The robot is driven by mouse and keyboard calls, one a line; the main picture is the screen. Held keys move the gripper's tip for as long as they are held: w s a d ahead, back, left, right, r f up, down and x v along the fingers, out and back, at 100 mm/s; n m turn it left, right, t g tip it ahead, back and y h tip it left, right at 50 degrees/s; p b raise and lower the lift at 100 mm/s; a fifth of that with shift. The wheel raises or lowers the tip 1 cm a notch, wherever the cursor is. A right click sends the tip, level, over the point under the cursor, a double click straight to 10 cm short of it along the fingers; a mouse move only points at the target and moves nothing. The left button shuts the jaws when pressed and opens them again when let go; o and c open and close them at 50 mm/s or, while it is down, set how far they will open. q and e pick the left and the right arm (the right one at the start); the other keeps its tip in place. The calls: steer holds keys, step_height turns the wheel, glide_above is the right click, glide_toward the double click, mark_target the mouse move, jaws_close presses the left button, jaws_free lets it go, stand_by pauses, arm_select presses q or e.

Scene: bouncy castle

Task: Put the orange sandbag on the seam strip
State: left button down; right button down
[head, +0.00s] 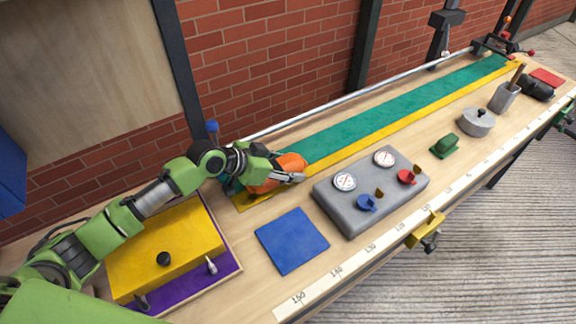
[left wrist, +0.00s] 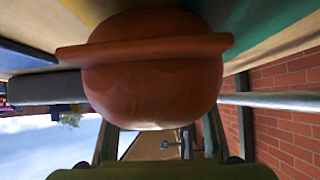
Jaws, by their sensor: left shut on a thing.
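The orange sandbag (head: 280,172) is at the near left end of the long green seam strip (head: 385,108) with its yellow edging. My left gripper (head: 288,167) is shut on the sandbag, with a finger along its side. In the left wrist view the sandbag (left wrist: 150,85) fills the upper middle, a ridge running across it. The gripper hides part of it in the head view. I cannot tell whether its underside touches the strip. My right gripper is not in view.
A grey gauge block (head: 335,210) and a blue square (head: 291,240) lie in front of the strip. A yellow box on a purple board (head: 225,262) stands at the left. A metal rail (head: 340,98) and brick wall run behind. A lidded pot (head: 477,122) stands farther right.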

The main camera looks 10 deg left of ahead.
mark_target(276, 165)
arm_select(q)
steer(key=shift+w+r, duration=0.1)
steer(key=shift+r, duration=0.1)
steer(key=c, duration=1)
jaws_free()
steer(key=shift+f, duration=0.2)
steer(key=shift+r, duration=0.1)
steer(key=v, duration=0.7)
steer(key=shift+b, duration=0.35)
steer(key=shift+s+a, duration=0.15)
steer(key=shift+s, duration=0.15)
steer(key=shift+r, duration=0.1)
